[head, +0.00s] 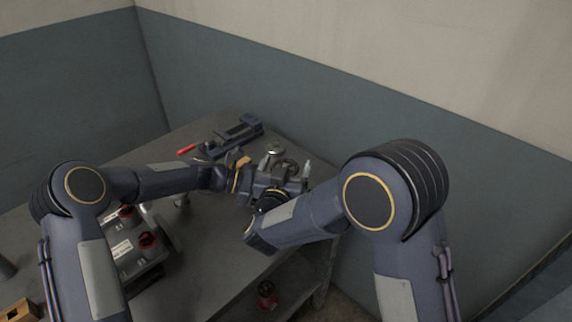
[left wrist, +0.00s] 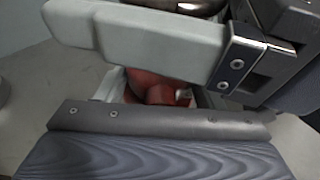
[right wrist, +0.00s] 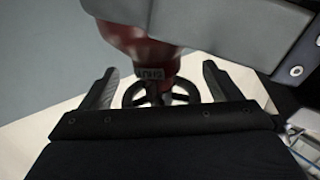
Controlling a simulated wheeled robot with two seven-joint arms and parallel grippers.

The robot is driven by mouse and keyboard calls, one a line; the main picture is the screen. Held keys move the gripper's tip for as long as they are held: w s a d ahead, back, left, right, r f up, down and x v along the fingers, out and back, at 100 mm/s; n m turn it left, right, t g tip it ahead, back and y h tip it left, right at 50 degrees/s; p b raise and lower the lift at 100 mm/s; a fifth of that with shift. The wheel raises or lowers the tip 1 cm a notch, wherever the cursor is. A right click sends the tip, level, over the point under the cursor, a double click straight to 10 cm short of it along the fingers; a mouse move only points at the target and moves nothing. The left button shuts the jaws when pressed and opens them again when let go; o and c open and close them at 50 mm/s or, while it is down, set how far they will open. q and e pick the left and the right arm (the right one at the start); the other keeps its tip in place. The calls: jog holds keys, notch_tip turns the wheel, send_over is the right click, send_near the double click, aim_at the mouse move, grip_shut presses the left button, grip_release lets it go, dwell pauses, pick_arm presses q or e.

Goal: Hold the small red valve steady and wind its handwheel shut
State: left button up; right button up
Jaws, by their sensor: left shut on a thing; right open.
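The small red valve (right wrist: 135,45) shows in the right wrist view, with a pale label on its lower part. Its dark handwheel (right wrist: 160,93) lies between the two fingers of my right gripper (right wrist: 158,88), which is open with gaps on both sides. My left gripper is shut on the valve; red body (left wrist: 160,85) shows in the gap in the left wrist view, mostly covered by the pale finger. In the head view my right gripper (head: 284,170) is above the table's far right part, and the hands hide most of the valve.
A grey box with red knobs (head: 140,268) stands at the left. Another red item (head: 267,296) sits on the shelf below. A wall stands close behind the table.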

jog(key=v, duration=1.2)
pick_arm(q)
jog(key=o, duration=0.8)
jog(key=shift+o, duration=0.2)
